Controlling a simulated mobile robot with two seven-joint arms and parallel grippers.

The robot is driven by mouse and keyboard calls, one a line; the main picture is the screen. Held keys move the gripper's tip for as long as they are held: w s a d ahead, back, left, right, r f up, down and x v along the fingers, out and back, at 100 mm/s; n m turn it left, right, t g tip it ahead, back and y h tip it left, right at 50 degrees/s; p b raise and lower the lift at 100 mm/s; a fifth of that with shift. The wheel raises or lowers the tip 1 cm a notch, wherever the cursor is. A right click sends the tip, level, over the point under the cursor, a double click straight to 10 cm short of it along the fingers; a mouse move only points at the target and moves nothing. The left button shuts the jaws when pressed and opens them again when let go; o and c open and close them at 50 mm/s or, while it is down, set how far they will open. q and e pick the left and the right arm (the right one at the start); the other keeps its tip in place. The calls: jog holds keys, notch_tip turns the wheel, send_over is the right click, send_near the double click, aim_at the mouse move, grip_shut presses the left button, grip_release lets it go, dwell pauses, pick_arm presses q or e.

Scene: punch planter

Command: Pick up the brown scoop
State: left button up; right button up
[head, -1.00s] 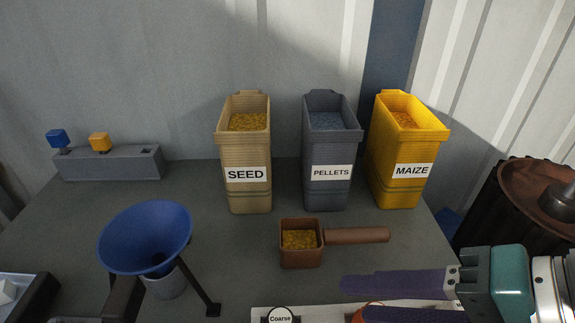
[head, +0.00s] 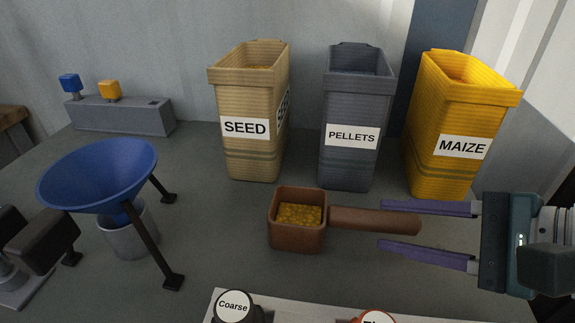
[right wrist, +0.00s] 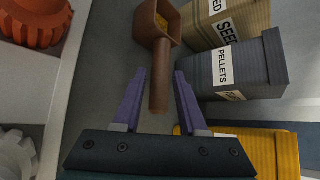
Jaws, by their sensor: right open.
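The brown scoop (head: 297,238) rests on the grey table with yellow grain in its square cup. Its round handle (head: 350,219) points right. My right gripper (head: 379,224) comes in from the right with its two purple fingers open. The end of the handle lies between the fingers, with a gap on each side in the head view. In the right wrist view the handle (right wrist: 159,80) also runs between the fingertips (right wrist: 160,73), and the cup (right wrist: 152,24) is beyond them. My left gripper does not show.
Behind the scoop stand the SEED bin (head: 248,155), PELLETS bin (head: 349,165) and yellow MAIZE bin (head: 452,175). A blue funnel (head: 95,180) on legs stands left. Dark blocks (head: 45,240) sit at the left edge. A Coarse-labelled knob (head: 234,306) is in front.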

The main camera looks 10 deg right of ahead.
aim_at(374, 221)
jog(key=b+x, duration=0.2)
jog(key=x, duration=0.3)
jog(key=shift+w+f, duration=0.1)
jog(key=shift+w, duration=0.1)
jog(key=shift+w+a+f, duration=0.1)
jog(key=shift+w+a, duration=0.15)
jog(key=shift+a, duration=0.05)
jog(key=shift+d, duration=0.1)
jog(key=shift+c, duration=0.2)
grip_shut()
